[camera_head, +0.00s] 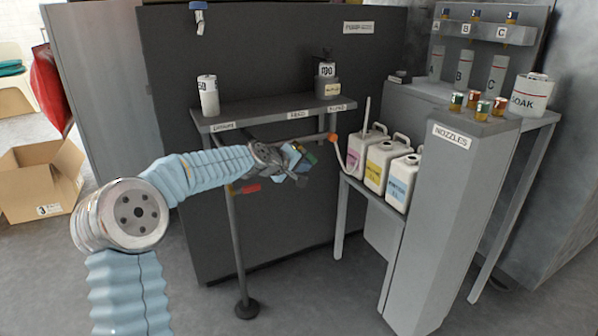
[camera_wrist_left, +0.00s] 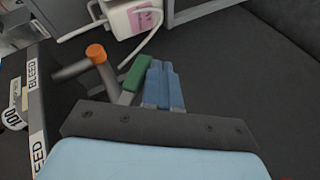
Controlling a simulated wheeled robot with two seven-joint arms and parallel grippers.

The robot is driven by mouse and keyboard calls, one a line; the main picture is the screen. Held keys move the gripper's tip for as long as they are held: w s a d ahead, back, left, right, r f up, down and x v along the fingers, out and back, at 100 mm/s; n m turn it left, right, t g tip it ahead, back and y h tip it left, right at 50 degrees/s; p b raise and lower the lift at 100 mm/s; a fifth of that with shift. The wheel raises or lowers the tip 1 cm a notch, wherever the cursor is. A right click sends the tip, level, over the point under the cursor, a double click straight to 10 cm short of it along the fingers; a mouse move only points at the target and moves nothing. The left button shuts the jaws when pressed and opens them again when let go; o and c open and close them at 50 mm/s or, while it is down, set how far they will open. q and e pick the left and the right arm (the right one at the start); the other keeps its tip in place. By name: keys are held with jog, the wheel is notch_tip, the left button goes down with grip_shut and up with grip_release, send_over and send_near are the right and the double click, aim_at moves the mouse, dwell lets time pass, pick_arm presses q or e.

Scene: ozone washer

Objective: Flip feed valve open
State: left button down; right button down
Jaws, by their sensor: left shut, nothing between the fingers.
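A pipe (camera_head: 318,138) with valves runs below the grey shelf, whose front edge carries several labels, among them FEED (camera_head: 298,114). A green valve handle (camera_head: 309,157) hangs below and right of that label, partly hidden by my left gripper (camera_head: 299,164). The green handle (camera_wrist_left: 133,74) shows just left of my blue fingers (camera_wrist_left: 163,85) in the left wrist view. The fingers are shut with nothing between them, very close beside the handle. I cannot tell whether they touch it. My right gripper is not in view.
An orange cap (camera_head: 332,137) sits on the pipe near the BLEED label (camera_head: 337,107). A red handle (camera_head: 248,188) is at the left. White jugs (camera_head: 379,166) stand right of the gripper. A dark panel (camera_head: 275,215) is behind. A cardboard box (camera_head: 40,180) lies far left.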

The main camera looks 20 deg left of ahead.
aim_at(315, 158)
pick_arm(q)
jog(key=shift+w+d+r+p, duration=0.35)
jog(key=shift+w+d+p, duration=0.15)
jog(key=shift+w+d, duration=0.2)
jog(key=shift+w+d+r+p, duration=0.4)
jog(key=shift+w+r+p, duration=0.1)
dwell(1.0)
jog(key=s+a+f+b, duration=0.2)
jog(key=s+f+b, duration=0.4)
jog(key=s+f, duration=0.2)
jog(key=shift+s+a+f, duration=0.3)
jog(key=shift+f, duration=0.1)
jog(key=shift+f, duration=0.1)
dwell(0.3)
